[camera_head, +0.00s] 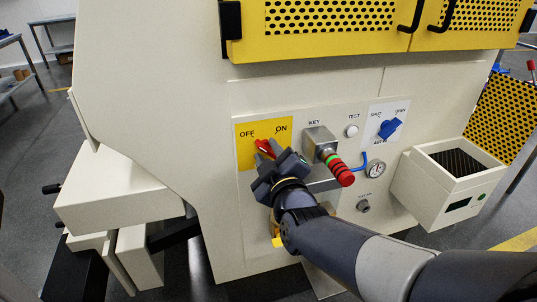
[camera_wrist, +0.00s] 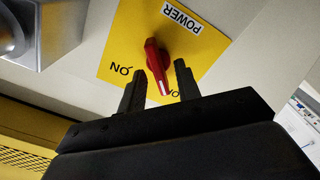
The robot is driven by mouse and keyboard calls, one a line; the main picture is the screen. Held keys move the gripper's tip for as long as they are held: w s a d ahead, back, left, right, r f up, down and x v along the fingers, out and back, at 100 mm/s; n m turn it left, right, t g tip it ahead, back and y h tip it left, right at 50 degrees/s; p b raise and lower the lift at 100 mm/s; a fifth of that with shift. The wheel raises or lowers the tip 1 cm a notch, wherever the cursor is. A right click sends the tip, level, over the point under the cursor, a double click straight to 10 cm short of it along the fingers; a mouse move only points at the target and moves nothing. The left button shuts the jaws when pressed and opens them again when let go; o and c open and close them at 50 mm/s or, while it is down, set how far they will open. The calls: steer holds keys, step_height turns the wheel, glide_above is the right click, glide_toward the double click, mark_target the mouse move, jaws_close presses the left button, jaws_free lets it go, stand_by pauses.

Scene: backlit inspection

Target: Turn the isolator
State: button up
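The isolator is a red rotary handle (camera_wrist: 157,66) on a yellow plate (camera_wrist: 115,45), marked POWER and ON in the wrist view. Its white-marked end points down in that view, close to a partly hidden label starting with O. In the head view the handle (camera_head: 264,147) shows just above my gripper (camera_head: 270,154), below the OFF and ON labels. In the wrist view my gripper (camera_wrist: 160,67) is open, with its two dark fingers on either side of the handle. A gap shows on each side of it. The handle's lower end is near the palm.
Right of the plate are a metal key block (camera_head: 319,141) with a red-ringed grip (camera_head: 340,171), a white test button (camera_head: 352,131), a blue air valve (camera_head: 389,128) and a gauge (camera_head: 375,169). A cream box (camera_head: 452,183) juts out right. Yellow perforated doors (camera_head: 335,17) hang above.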

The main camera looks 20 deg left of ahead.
steer(key=p+v, duration=0.1)
steer(key=v, duration=0.9)
steer(key=shift+s+d+p, duration=0.2)
steer(key=shift+s+p, duration=0.1)
steer(key=shift+s, duration=0.05)
steer(key=b+x, duration=0.1)
steer(key=x, duration=0.9)
steer(key=shift+w+a+b, duration=0.2)
steer(key=shift+w+b, duration=0.1)
steer(key=shift+w, duration=0.05)
steer(key=shift+w+a, duration=0.1)
steer(key=shift+w, duration=0.05)
steer(key=shift+m, duration=0.8)
steer(key=m, duration=0.3)
steer(key=m+p, duration=0.1)
steer(key=m, duration=0.1)
steer(key=shift+d+r+m, duration=0.1)
steer(key=shift+d+m, duration=0.15)
steer(key=shift+m, duration=0.05)
stand_by(0.5)
